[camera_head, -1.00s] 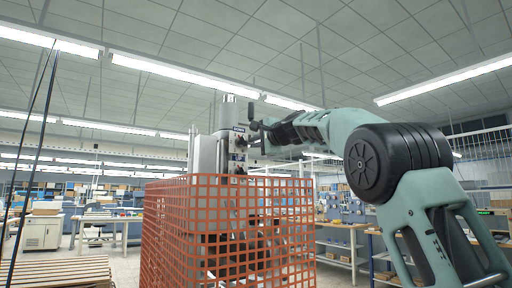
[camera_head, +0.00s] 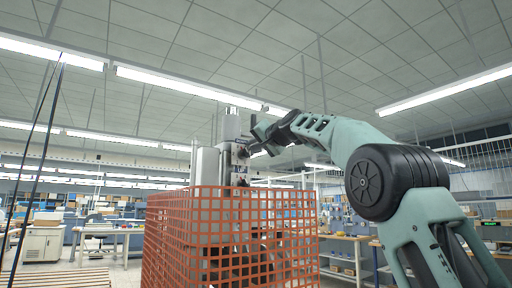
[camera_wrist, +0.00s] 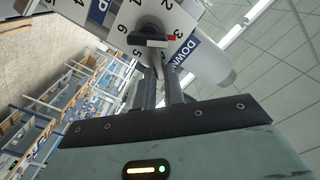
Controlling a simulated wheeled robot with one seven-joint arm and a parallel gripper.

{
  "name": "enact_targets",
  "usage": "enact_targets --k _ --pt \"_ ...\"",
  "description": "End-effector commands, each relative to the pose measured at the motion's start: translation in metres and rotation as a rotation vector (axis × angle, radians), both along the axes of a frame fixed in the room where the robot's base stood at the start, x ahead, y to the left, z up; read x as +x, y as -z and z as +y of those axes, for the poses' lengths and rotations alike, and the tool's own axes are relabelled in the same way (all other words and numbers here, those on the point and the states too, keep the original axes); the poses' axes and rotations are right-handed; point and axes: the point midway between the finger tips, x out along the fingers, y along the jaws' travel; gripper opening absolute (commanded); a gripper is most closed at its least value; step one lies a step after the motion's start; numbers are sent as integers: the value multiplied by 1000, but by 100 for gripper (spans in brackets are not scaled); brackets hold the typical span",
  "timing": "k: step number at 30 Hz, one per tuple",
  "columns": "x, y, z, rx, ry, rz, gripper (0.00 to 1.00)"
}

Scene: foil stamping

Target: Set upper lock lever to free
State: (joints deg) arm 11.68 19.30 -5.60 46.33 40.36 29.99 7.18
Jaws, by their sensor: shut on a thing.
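The grey machine (camera_head: 208,165) stands in the middle of the head view, with dark controls on its upper right side. My gripper (camera_head: 256,132) reaches it from the right at the upper control. In the wrist view my gripper's two dark fingers (camera_wrist: 161,75) are close together at a white numbered dial plate (camera_wrist: 183,22). They are shut on the upper lock lever (camera_wrist: 150,40), which has a dark body and a red end. The fingers partly hide the lever's lower part, and its exact setting is hard to read.
An orange mesh guard (camera_head: 235,235) surrounds the machine's lower part, below my forearm. Blue and white "DOWN" and "UP" labels flank the dial, and a pale cylinder (camera_wrist: 205,62) is close right of the fingers. Workbenches stand behind.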

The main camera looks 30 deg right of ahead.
Motion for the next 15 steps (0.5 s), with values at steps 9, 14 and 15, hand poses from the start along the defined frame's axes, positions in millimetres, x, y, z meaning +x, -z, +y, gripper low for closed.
enact_targets --k 9,14,15 --pt "1 1 2 -48 -2 3 0" --pt "1 1 2 -49 -2 3 0" --pt "1 1 2 -49 -2 3 0"
